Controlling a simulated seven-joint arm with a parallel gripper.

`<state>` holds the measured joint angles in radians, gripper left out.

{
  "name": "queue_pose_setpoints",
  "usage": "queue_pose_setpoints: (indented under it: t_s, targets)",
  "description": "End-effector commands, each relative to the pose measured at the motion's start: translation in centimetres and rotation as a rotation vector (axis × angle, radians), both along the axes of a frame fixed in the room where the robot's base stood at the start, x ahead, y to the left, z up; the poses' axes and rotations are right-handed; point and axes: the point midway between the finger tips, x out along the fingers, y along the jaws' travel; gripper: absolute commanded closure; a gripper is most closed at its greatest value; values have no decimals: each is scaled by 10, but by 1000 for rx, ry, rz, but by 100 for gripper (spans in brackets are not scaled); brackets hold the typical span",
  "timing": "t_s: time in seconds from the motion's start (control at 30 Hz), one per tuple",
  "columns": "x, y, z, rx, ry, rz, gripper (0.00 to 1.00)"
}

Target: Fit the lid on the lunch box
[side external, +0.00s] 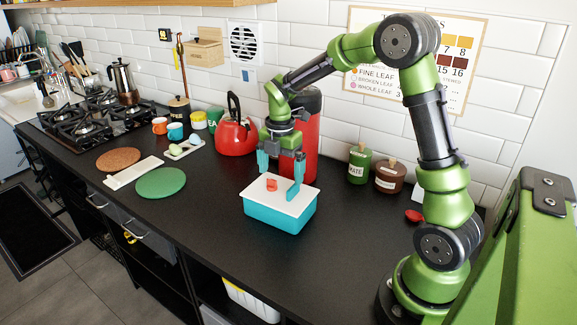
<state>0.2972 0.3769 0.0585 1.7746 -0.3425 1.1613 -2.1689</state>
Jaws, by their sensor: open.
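The lunch box (272,219) is a teal box on the black counter, below my gripper. Its white lid (297,204) with a small red knob (271,185) lies over the top of the box. From this view I cannot tell whether the lid is pressed fully down. My gripper (278,182) is open, its two teal fingers pointing down. One finger is behind the left part of the lid and the other is near its right part. The fingers look apart from the knob.
A red kettle (236,134) and a tall red canister (305,150) stand behind the box. Green (358,165) and brown (390,177) jars stand to the right. A green round mat (160,183) and a white board (133,173) lie left. The counter in front of the box is clear.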

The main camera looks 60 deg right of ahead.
Motion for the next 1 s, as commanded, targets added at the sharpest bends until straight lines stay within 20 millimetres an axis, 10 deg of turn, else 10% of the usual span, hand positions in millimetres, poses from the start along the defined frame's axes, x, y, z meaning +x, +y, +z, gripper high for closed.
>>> queue_pose_setpoints:
  t_s: [0.5, 1.0]
  targets:
    - [0, -1, 114, -1, -3, -1, 0]
    - [0, 0, 128, 0, 0, -1, 0]
